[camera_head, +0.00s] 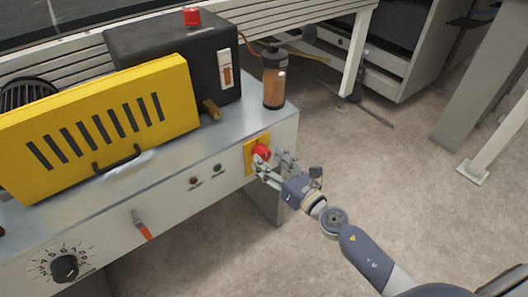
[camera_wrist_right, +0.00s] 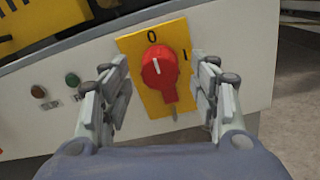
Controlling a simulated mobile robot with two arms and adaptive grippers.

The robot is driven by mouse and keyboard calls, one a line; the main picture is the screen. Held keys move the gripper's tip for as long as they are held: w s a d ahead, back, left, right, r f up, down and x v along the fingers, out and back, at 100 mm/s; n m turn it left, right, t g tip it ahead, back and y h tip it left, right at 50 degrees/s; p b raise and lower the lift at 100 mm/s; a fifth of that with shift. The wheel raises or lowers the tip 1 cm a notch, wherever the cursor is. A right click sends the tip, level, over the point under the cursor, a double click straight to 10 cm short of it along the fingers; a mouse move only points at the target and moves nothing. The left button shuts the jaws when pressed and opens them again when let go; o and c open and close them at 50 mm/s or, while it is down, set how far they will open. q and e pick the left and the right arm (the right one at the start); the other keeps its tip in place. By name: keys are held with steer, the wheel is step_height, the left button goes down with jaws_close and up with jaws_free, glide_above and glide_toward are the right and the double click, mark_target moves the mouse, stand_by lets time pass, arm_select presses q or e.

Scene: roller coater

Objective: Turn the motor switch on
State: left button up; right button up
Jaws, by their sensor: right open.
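The motor switch is a red rotary knob (camera_head: 262,152) on a yellow plate (camera_head: 249,158) at the right end of the machine's front panel. In the right wrist view the red knob (camera_wrist_right: 158,72) has its white mark near the 0 at the top of the yellow plate (camera_wrist_right: 180,38), with an I at the plate's right. My right gripper (camera_wrist_right: 160,88) is open, one finger on each side of the knob. In the head view my right gripper (camera_head: 272,168) is at the knob and partly covers the plate. My left gripper is out of view.
The panel also carries a dark red and a green button (camera_head: 217,168), an orange-tipped lever (camera_head: 142,227) and a black numbered dial (camera_head: 64,267). A yellow slotted guard (camera_head: 95,125), a black box (camera_head: 175,60) and an amber bottle (camera_head: 273,82) stand on top. Open floor lies right.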

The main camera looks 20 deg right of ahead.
mark_target(266, 157)
steer(key=shift+x, duration=1.65)
steer(key=c, duration=1.1)
